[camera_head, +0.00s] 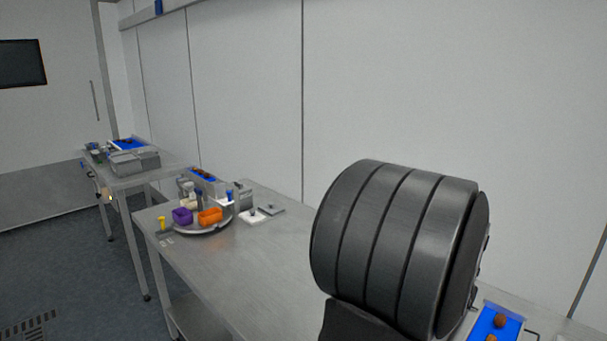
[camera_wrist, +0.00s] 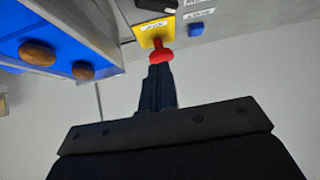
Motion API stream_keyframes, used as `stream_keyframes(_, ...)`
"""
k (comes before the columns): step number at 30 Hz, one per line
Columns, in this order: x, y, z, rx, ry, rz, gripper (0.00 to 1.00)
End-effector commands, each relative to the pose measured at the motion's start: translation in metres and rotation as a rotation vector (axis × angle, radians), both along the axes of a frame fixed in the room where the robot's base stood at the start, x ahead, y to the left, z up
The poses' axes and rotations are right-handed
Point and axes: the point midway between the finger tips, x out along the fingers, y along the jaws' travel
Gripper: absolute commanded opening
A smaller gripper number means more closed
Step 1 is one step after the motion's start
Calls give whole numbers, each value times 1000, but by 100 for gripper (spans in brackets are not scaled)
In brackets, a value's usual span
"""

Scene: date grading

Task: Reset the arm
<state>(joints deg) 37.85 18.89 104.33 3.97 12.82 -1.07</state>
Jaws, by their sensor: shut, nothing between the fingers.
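In the wrist view my gripper (camera_wrist: 158,88) points up the picture, its dark fingers together and nothing between them. A red knob (camera_wrist: 163,56) on a yellow plate (camera_wrist: 153,31) shows right at the fingertips; I cannot tell whether they touch it. A small blue block or button (camera_wrist: 196,29) sits to the right of the yellow plate, below white labels too small to read. In the head view a large black ribbed part of my arm fills the right side, and my gripper does not show there.
A blue tray (camera_wrist: 55,27) with two brown dates (camera_wrist: 38,53) lies left of my gripper. In the head view, a blue tray (camera_head: 485,328) is at lower right. A steel table (camera_head: 245,292) carries a round tray with purple (camera_head: 182,216) and orange (camera_head: 210,217) bowls; its near part is bare.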

Motion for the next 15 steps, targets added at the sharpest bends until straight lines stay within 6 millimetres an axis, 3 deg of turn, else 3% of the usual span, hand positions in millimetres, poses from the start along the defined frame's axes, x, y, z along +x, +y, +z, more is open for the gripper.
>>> stream_keyframes(15,-9,14,-1,-52,-44,14,0)
